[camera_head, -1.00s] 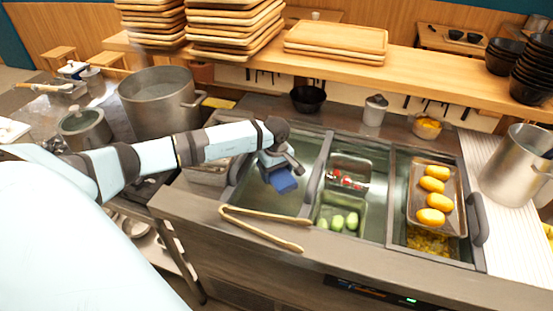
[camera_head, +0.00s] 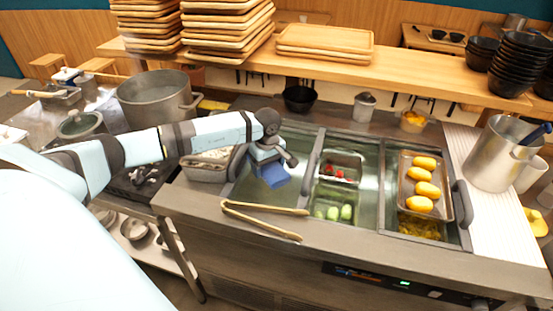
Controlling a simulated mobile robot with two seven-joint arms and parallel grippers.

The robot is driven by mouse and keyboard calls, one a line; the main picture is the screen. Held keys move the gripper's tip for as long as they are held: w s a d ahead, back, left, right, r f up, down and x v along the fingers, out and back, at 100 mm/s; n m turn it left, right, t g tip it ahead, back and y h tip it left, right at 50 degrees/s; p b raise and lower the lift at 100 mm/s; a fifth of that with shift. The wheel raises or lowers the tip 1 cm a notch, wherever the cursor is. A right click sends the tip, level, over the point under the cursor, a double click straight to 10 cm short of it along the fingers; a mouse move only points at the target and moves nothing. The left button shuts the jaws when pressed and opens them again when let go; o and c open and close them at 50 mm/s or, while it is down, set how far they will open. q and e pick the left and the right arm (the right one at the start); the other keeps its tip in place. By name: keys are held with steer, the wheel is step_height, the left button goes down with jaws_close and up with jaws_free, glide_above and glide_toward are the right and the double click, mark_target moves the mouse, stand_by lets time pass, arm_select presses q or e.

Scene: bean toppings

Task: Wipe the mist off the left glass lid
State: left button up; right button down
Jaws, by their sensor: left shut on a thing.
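The left glass lid (camera_head: 303,154) lies in the counter's left bay, a see-through pane with a dark frame. Mist on the glass is too faint to make out surely. My right gripper does not show.
Wooden tongs (camera_head: 262,212) lie on the counter's front edge. Metal trays with cucumbers (camera_head: 333,212) and yellow items (camera_head: 424,188) are to the right. A black bowl (camera_head: 299,98) and a large pot (camera_head: 158,97) stand behind.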

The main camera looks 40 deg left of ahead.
arm_select(q)
steer(key=shift+r+p, duration=0.45)
steer(key=shift+r, duration=1.15)
